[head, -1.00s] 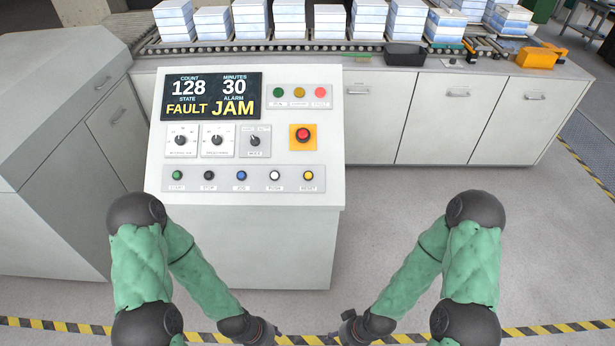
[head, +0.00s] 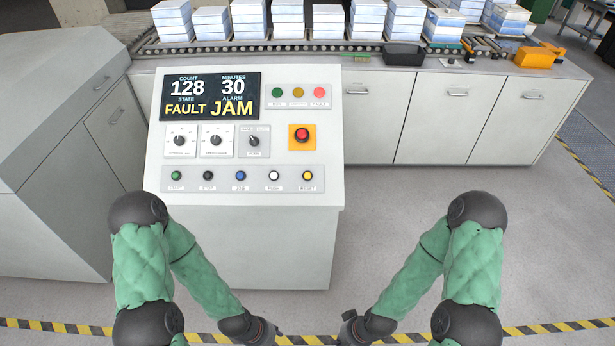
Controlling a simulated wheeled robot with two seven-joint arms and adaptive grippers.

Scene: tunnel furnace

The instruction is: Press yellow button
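The yellow button (head: 307,175) is the rightmost in the bottom row of the white control panel (head: 160,150), above a small label that reads RESET. The display (head: 209,98) reads count 128, minutes 30, state FAULT, alarm JAM. My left gripper (head: 276,333) and my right gripper (head: 345,335) are low in the picture, in front of the panel and well apart from the button. Both are small and dark, partly seen end-on, so their finger opening is unclear.
The row also holds green, black, blue and white buttons (head: 274,175). A red emergency button (head: 302,134) on a yellow plate sits above the yellow button. Behind is a roller conveyor (head: 330,46) with stacked boxes (head: 365,20). The floor right of the panel is clear.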

